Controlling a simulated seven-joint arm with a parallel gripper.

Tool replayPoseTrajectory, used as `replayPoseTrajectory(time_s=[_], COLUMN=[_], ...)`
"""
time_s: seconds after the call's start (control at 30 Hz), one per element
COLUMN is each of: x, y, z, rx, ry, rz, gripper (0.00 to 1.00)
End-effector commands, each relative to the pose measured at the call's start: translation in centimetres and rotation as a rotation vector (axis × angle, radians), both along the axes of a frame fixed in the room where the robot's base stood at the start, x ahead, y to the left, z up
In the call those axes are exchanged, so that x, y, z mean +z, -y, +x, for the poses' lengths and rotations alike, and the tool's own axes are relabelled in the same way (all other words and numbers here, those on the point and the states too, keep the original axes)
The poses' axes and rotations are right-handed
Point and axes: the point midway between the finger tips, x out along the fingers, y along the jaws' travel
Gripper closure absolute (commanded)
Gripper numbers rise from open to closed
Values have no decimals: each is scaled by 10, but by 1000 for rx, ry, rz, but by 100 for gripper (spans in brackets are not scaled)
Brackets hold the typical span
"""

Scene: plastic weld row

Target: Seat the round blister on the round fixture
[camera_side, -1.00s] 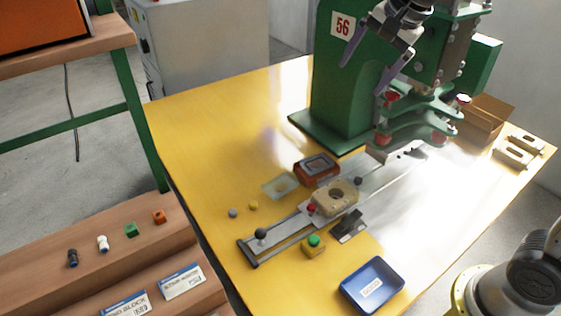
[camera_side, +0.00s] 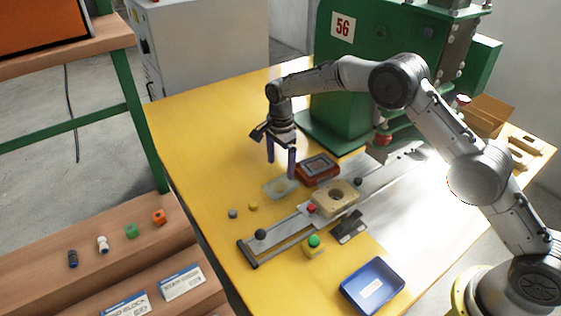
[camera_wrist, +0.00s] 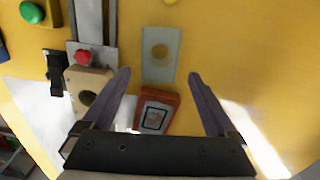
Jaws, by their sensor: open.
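The round blister (camera_side: 281,187) is a flat clear card lying on the yellow table, left of the rail. In the wrist view the blister (camera_wrist: 147,70) lies ahead of my fingers, with its round middle showing. My gripper (camera_side: 281,170) is open and empty, pointing down above the blister's far side; the exact gap is hard to tell. In the wrist view my gripper (camera_wrist: 159,73) has its fingers wide apart, one on each side of the card. The round fixture (camera_side: 325,202), a beige block with a round hole, sits on the rail; it also shows in the wrist view (camera_wrist: 75,78).
A red-orange block with a grey rectangular top (camera_side: 317,170) sits close beside the blister. A red knob (camera_side: 311,208) and green button (camera_side: 314,241) are near the fixture. A blue tray (camera_side: 372,287) is in front. The green press (camera_side: 345,75) stands behind.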

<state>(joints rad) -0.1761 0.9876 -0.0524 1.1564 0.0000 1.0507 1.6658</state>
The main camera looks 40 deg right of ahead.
Motion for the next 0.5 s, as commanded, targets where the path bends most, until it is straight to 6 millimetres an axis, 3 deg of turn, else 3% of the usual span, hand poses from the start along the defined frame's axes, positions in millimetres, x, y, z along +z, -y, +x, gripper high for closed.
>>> replayPoseTrajectory(time_s=[0.5], x=[-53], y=[-1], z=[-1], rx=[3], ry=[-2], rz=[0], gripper=[7])
